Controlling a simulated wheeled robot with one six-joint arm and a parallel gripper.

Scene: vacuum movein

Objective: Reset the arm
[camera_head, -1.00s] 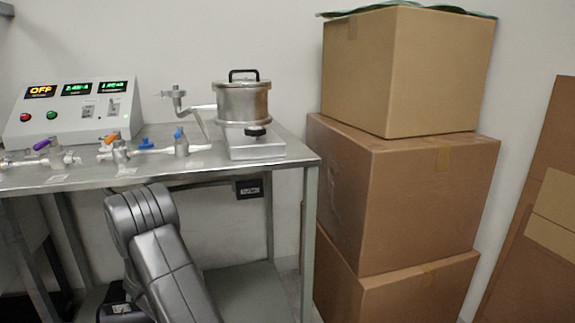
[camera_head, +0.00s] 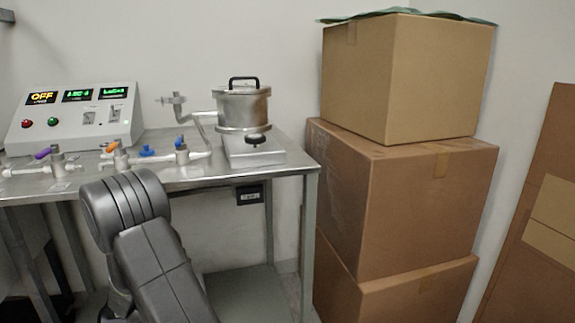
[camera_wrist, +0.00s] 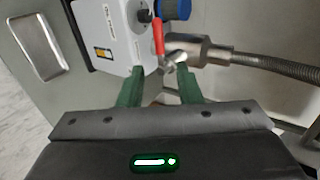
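My grey arm rises at the lower left of the head view, in front of the steel table (camera_head: 215,175). My gripper is not clearly visible there. In the wrist view my gripper (camera_wrist: 158,80) shows two green fingers spread apart with a gap between them. A red-handled valve (camera_wrist: 158,38) and a metal fitting (camera_wrist: 190,50) with a ribbed hose (camera_wrist: 275,66) appear beyond the fingertips. I see nothing clearly gripped, and the distance from the fingertips to the valve is hard to judge.
The table holds a control panel (camera_head: 70,118) reading OFF, several coloured valves, and a metal chamber (camera_head: 243,108) with a black handle. Stacked cardboard boxes (camera_head: 405,200) stand close at its right. A white box (camera_wrist: 118,30) is near the fingers in the wrist view.

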